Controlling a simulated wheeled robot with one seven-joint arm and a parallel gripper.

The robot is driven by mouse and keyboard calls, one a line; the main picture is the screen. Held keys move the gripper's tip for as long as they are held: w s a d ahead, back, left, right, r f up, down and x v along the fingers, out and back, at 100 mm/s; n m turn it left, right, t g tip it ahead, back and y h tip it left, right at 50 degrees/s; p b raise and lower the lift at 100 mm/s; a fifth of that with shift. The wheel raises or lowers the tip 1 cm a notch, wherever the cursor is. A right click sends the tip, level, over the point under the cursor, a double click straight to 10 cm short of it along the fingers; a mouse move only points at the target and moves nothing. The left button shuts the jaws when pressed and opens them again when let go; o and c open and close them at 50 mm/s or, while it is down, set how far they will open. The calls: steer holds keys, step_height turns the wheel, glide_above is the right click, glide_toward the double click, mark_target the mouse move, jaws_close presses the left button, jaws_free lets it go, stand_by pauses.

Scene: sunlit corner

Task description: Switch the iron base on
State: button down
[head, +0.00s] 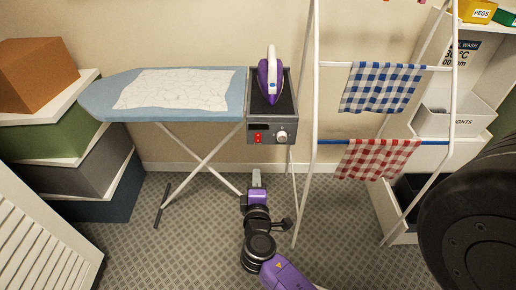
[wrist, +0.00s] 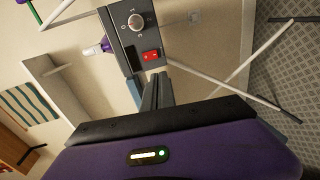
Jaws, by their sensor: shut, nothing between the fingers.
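The iron base (head: 265,133) is a dark grey box at the right end of the ironing board. Its front has a red rocker switch (head: 258,138) on the left and a white dial (head: 281,137) on the right. A purple and white iron (head: 270,85) stands on top. The wrist view shows the red switch (wrist: 151,55) and the numbered dial (wrist: 135,20) close up; I cannot tell the switch's position. My gripper (head: 256,174) is shut and empty, below the base front. In the wrist view its fingertips (wrist: 158,77) are just short of the switch, apparently apart from it.
The blue ironing board (head: 95,95) carries a white cloth (head: 180,90) and stands on crossed white legs. A white drying rack (head: 312,110) with checked cloths stands close to the right of the base. Stacked boxes (head: 70,140) are at the left. Floor in front is clear.

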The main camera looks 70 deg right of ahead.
mark_target(258, 141)
steer(key=shift+d+r, duration=0.3)
steer(key=shift+d, duration=0.2)
steer(key=p+x, duration=0.1)
steer(key=x, duration=1.2)
steer(key=shift+d+p, duration=0.3)
steer(key=shift+d, duration=0.1)
steer(key=shift+w+d, duration=0.1)
steer(key=shift+f+b, duration=0.1)
steer(key=shift+b, duration=0.25)
steer(key=shift+d+h+b, duration=0.15)
steer(key=shift+h+b, duration=0.25)
steer(key=shift+b, duration=0.2)
